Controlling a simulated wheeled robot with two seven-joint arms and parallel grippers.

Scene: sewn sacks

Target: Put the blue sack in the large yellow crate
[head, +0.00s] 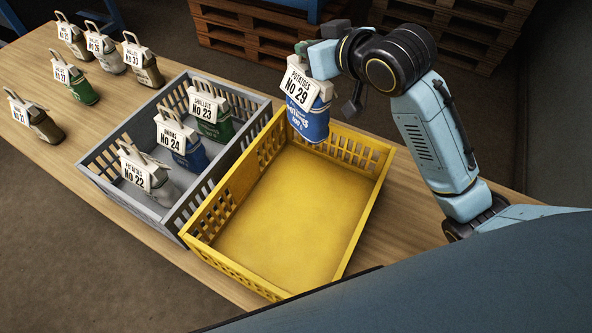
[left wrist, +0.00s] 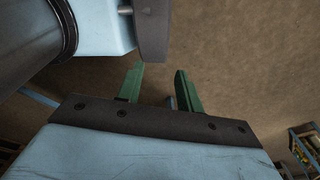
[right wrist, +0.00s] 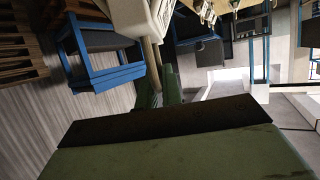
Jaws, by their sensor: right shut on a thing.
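The blue sack (head: 308,121), with a white tag reading "Potatoes No 29", hangs upright from my right gripper (head: 312,50) over the far end of the large yellow crate (head: 372,172). The right gripper is shut on the sack's pale handle, which also shows between the green fingers in the right wrist view (right wrist: 158,85). The yellow crate is empty, its floor in plain view. Whether the sack's bottom touches the crate's far wall I cannot tell. My left gripper (left wrist: 160,88) is open and empty over brown floor in the left wrist view; it is outside the head view.
A grey crate (head: 97,160) adjoins the yellow crate on the left and holds sacks 22, 23 and 24; No 24 (head: 192,157) is also blue. Several tagged sacks (head: 75,82) stand on the wooden table (head: 150,52) at the far left. Pallets (head: 262,38) lie beyond.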

